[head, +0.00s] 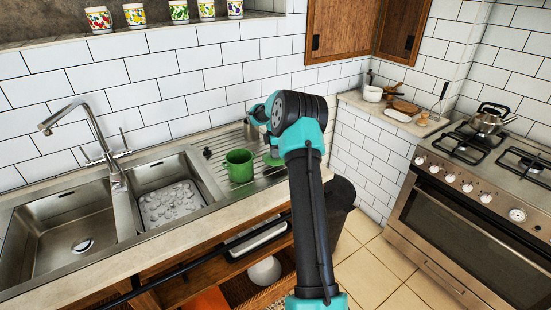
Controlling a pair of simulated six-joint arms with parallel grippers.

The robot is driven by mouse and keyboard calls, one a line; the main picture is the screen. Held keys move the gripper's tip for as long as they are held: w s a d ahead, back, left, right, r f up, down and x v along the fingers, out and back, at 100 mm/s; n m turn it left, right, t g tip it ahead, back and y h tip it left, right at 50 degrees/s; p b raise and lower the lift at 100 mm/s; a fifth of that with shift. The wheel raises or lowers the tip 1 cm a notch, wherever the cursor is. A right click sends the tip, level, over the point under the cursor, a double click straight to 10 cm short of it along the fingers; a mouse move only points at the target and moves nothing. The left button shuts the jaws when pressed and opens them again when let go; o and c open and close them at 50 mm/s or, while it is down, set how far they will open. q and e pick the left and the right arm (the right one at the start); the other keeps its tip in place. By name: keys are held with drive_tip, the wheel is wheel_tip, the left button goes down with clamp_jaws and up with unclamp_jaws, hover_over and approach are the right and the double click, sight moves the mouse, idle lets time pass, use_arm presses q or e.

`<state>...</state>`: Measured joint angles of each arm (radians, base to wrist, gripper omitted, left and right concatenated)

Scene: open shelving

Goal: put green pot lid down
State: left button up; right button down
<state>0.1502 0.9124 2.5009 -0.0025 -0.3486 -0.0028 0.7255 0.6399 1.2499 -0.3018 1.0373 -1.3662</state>
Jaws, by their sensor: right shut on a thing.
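A green pot (239,167) stands upright on the ribbed metal drainboard right of the sink. Its top looks uncovered. My right arm reaches up from the bottom and bends left over the counter. My right gripper (269,145) is just right of the pot, low over the drainboard, largely hidden behind my own wrist. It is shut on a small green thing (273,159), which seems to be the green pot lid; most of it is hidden. I cannot tell whether it touches the drainboard. My left gripper is not in view.
The double sink (70,235) lies to the left with a tall tap (100,150). A metal container (252,130) stands behind my right gripper by the tiled wall. Patterned cups (179,12) line the ledge above. The stove with a kettle (489,118) is at right.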

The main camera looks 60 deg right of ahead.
drive_tip(key=shift+w+d, duration=0.1)
drive_tip(key=shift+d, duration=0.05)
drive_tip(key=shift+f, duration=1.75)
drive_tip(key=shift+f, duration=0.1)
drive_tip(key=c, duration=1)
unclamp_jaws()
drive_tip(key=shift+o, duration=0.2)
wheel_tip(320, 180, up, 12)
drive_tip(key=shift+r, duration=0.15)
